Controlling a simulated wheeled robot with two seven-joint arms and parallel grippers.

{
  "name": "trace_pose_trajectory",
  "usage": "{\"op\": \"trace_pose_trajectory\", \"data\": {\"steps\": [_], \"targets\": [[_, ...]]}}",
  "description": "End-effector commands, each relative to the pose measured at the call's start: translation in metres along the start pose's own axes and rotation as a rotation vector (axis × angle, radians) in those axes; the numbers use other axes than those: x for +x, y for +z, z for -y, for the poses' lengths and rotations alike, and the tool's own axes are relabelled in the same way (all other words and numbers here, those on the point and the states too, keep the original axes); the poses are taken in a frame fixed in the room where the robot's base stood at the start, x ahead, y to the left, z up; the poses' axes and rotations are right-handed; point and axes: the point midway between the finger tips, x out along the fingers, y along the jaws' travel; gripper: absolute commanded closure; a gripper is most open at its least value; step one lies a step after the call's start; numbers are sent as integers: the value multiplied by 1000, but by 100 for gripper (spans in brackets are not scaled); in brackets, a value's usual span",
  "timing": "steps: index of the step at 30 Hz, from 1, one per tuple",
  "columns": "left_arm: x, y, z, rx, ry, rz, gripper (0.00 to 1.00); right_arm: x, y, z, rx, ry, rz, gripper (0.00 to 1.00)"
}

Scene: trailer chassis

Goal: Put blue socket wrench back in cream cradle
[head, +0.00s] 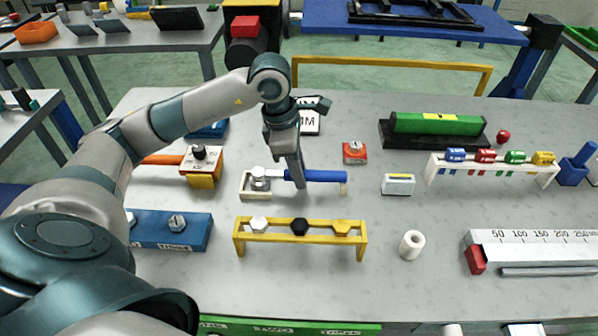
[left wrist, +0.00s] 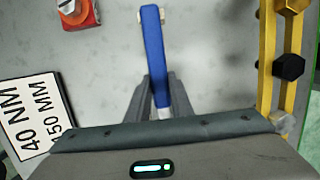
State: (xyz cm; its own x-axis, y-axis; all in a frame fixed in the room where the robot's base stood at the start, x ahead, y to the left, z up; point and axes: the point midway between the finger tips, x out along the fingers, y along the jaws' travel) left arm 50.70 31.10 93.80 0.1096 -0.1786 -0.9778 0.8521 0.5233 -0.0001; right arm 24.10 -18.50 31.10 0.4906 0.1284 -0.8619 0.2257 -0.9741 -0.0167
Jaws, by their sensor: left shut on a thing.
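The blue socket wrench (head: 322,176) lies roughly level, its silver head to the left and its blue handle to the right. The cream cradle (head: 246,189) is directly under it, with a block at the head end and a small post near the handle end. I cannot tell whether the wrench rests on it or is slightly above. My left gripper (head: 298,181) points down and is shut on the wrench near the silver shaft. In the left wrist view, the blue handle (left wrist: 152,45) runs up from between the fingers (left wrist: 160,97). My right gripper is not in view.
A yellow rack (head: 270,237) with several bolt heads stands just in front of the cradle. A white roll (head: 411,245) stands front right.

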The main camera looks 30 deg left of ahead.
Motion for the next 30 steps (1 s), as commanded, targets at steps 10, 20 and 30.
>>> {"op": "trace_pose_trajectory", "data": {"steps": [10,20,30], "targets": [[-1,0,0,0,1,1,66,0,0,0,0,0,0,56],[0,0,0,0,-1,-1,40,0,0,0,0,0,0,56],[-1,0,0,0,0,0,40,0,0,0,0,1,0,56]]}}
